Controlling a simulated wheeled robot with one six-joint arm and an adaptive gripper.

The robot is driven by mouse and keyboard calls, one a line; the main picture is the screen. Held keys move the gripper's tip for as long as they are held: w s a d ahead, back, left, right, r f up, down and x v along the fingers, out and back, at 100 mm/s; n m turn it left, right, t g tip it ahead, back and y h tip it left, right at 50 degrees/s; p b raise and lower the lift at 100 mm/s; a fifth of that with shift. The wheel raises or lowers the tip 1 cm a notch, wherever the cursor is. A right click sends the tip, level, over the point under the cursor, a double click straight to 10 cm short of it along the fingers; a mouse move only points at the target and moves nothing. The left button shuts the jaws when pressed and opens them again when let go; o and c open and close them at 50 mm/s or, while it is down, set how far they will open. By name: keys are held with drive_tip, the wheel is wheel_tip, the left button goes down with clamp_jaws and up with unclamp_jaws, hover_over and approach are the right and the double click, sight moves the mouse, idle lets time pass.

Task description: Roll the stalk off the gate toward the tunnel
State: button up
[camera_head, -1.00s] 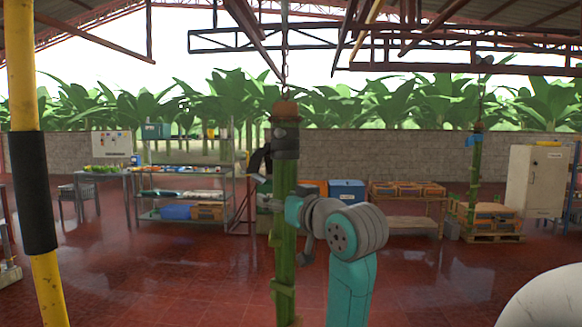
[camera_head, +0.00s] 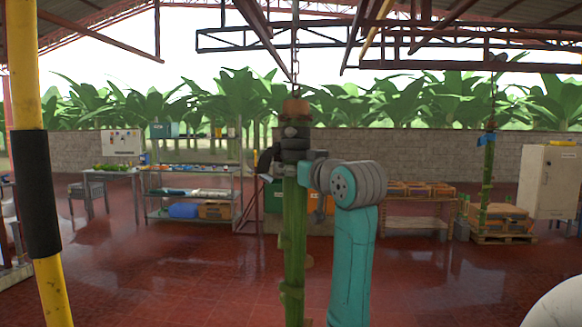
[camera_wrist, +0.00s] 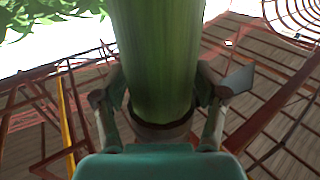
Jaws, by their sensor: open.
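The green stalk (camera_head: 294,225) hangs nearly upright from a chain, with an orange-brown piece (camera_head: 295,107) at its top, in the middle of the head view. My gripper (camera_head: 271,159) is at its upper part, below that piece and partly hidden by the stalk and my wrist. In the wrist view the stalk (camera_wrist: 155,50) runs up between the two fingers of my gripper (camera_wrist: 165,97). The jaws are open, one on each side of it. Whether they touch it I cannot tell. I cannot clearly make out the gate or the tunnel.
A yellow post with a black sleeve (camera_head: 36,195) stands close at the left. A second stalk (camera_head: 487,180) hangs at the right over a pallet. Shelves (camera_head: 190,203) and a white cabinet (camera_head: 547,185) stand farther back. The red floor between is open.

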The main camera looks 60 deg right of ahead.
drive_tip(key=shift+x, duration=1.1)
clamp_jaws()
